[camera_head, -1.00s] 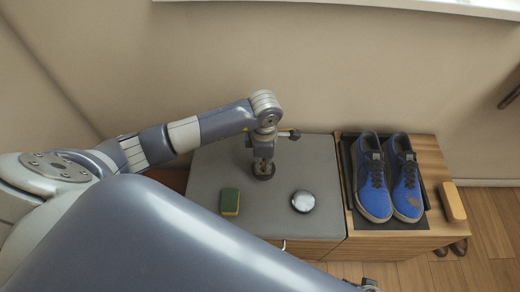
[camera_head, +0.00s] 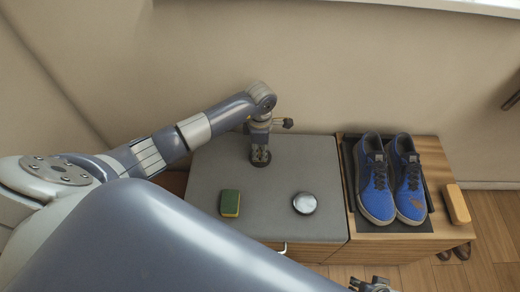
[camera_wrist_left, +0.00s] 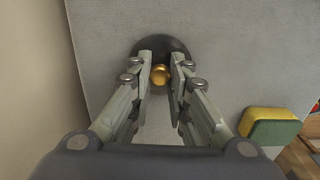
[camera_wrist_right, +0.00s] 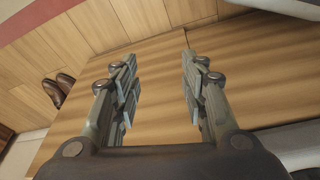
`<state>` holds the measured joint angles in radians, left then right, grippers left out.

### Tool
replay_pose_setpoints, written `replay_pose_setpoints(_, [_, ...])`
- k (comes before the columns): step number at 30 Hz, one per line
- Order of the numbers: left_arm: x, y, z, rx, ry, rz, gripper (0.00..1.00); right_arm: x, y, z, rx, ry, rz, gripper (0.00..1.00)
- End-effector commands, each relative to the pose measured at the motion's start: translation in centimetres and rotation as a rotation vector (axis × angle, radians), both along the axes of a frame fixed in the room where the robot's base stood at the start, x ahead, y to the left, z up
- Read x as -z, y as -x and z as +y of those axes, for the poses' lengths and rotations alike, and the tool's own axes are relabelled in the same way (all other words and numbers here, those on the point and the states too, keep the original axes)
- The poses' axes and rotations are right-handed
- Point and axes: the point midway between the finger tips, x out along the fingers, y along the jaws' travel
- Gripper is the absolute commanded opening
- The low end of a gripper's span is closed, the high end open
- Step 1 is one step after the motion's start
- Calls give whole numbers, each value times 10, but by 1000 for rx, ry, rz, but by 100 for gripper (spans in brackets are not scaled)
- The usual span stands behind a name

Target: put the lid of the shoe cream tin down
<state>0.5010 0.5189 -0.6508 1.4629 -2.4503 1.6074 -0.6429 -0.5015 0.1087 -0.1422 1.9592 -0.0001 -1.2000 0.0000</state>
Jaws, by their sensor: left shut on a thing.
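The lid (camera_wrist_left: 180,46) is a dark round disc with a gold knob (camera_wrist_left: 160,74). My left gripper (camera_wrist_left: 161,66) is shut on it, with the fingers either side of the knob. In the head view, my left gripper (camera_head: 260,152) points down with the lid (camera_head: 261,162) under it, over the back of the grey top; whether it touches the top I cannot tell. A round silvery thing (camera_head: 304,203), which looks like the shoe cream tin, sits on the grey top, nearer the front. My right gripper (camera_wrist_right: 157,85) is open and empty, low at the front in the head view (camera_head: 372,285).
A green and yellow sponge (camera_head: 230,203) lies on the grey top (camera_head: 270,224), left of the tin. Blue shoes (camera_head: 392,184) stand on a dark mat at the right, with a tan block (camera_head: 455,204) beside them. The grey top around the lid is clear.

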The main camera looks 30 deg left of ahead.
Motion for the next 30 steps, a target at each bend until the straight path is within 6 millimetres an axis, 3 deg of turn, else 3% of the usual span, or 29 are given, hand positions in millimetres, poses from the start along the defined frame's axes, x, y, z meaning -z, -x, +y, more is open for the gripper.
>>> replay_pose_setpoints(7, [3, 0, 0, 0, 0, -1, 0, -6, -2, 1, 1, -1, -6, 40])
replay_pose_setpoints(8, [2, 0, 0, 0, 0, -1, 24, -8, -2, 1, 1, -1, -6, 40])
replay_pose_setpoints(10, [2, 0, 0, 0, 0, 0, 37, -8, -2, 1, 1, -1, -7, 40])
replay_pose_setpoints(24, [-2, 0, 0, 0, 0, 1, 37, -3, -1, 0, 0, -1, -5, 40])
replay_pose_setpoints(30, [-47, -2, 1, 1, -3, -5, 37, 26, 7, -1, -3, 2, 18, 40])
